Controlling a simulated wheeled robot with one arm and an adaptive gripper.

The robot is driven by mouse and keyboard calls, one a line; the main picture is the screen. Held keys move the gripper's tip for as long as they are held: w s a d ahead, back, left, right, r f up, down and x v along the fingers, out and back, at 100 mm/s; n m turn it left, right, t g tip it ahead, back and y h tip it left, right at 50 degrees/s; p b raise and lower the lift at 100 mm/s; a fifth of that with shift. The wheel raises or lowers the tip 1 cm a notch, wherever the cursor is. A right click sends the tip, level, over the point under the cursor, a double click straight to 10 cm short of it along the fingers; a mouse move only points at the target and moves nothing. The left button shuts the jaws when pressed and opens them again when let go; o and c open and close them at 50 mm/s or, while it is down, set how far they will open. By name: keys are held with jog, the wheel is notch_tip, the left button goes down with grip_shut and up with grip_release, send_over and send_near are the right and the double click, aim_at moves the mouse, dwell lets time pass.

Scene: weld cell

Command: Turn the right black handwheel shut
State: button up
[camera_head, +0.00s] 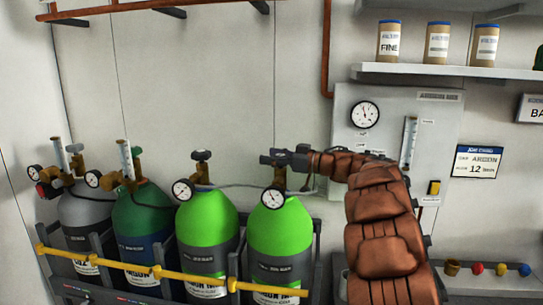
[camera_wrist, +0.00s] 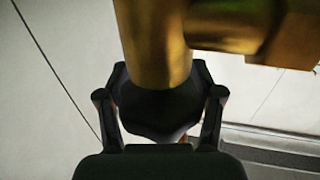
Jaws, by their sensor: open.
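The right bright green cylinder (camera_head: 281,232) carries a brass valve (camera_head: 279,178) with a round gauge. My gripper (camera_head: 272,158) reaches in from the right at the top of this valve and largely hides the right black handwheel. In the wrist view, the black handwheel (camera_wrist: 160,112) sits between the two open fingers of my gripper (camera_wrist: 159,95), with the brass valve body (camera_wrist: 155,40) beyond it. Whether the fingers touch the wheel I cannot tell. The left bright green cylinder (camera_head: 207,225) has its own black handwheel (camera_head: 201,155), clear of my gripper.
A grey cylinder (camera_head: 85,213) and a dark green cylinder (camera_head: 143,212) stand at left. A yellow rail (camera_head: 130,266) crosses in front. A wall panel with a gauge (camera_head: 365,114) is behind my arm. A shelf (camera_head: 450,70) holds several jars.

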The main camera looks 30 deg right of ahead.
jog(key=c, duration=0.9)
